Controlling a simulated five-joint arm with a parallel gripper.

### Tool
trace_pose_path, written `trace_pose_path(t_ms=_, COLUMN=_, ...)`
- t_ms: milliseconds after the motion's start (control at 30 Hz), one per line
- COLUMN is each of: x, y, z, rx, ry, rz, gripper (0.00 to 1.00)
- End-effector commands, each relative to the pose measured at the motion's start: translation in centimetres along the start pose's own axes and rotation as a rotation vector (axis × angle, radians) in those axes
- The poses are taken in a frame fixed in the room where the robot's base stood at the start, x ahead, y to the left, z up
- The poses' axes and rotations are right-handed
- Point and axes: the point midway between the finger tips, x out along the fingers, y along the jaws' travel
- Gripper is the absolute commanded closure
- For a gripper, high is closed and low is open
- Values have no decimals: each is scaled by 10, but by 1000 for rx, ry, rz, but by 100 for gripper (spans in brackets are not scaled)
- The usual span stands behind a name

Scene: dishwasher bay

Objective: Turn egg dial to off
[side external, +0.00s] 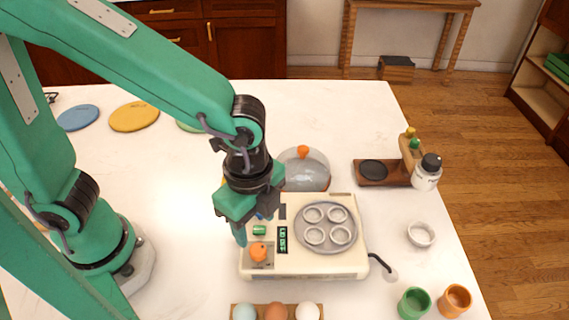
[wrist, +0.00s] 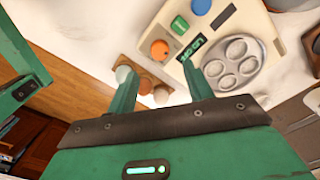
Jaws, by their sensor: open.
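The cream egg cooker (side external: 345,268) sits on the white table with a round metal plate holding several ring-shaped cups (side external: 327,228). Its panel carries an orange dial (side external: 258,253), a green control (side external: 259,230) and a blue control, mostly hidden by my gripper in the side view. In the wrist view the orange dial (wrist: 159,49), green control (wrist: 179,25) and blue control (wrist: 201,7) line up beside a lit display (wrist: 190,47). My gripper (side external: 250,225) is open and empty above the panel's left part. In the wrist view the orange dial appears beyond my fingertips (wrist: 160,80), between them.
An egg holder (side external: 236,316) with three eggs stands in front of the cooker. A glass lid (side external: 304,170) lies behind it. A wooden tray (side external: 369,182), white bottle (side external: 427,172), small bowl (side external: 421,234) and two cups (side external: 414,303) stand right.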

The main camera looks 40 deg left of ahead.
Motion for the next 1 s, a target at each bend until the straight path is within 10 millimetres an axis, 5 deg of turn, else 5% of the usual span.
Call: trace_pose_path(t_ms=1000, x=77, y=0, z=1, rx=-3, ry=-1, rz=0, gripper=49)
